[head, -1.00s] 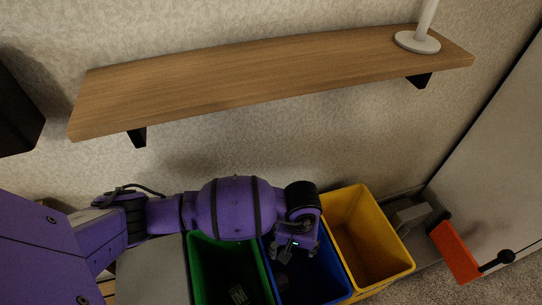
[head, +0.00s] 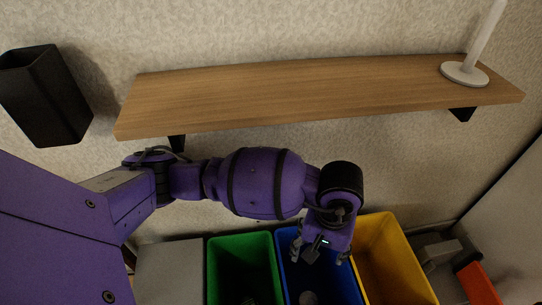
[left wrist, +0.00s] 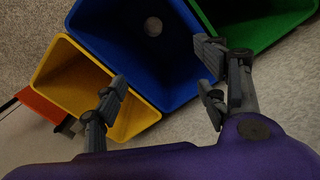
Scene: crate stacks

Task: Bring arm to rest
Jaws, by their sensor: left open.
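My left arm (head: 262,184) comes in from the left in the head view, reaching across in front of the wall below the shelf. My left gripper (head: 313,254) points down above the blue bin (head: 285,238). In the left wrist view the gripper (left wrist: 165,92) is open, its two fingers wide apart with nothing between them. The blue bin (left wrist: 180,75) lies beyond the fingers there, with a small round greyish thing (left wrist: 153,26) inside. My right gripper is in neither view.
A green bin (head: 240,243) and a yellow bin (head: 392,250) flank the blue one. A wooden shelf (head: 300,95) with a white stand (head: 465,72) runs above the arm. A black holder (head: 45,95) is at upper left. An orange object (head: 478,284) lies lower right.

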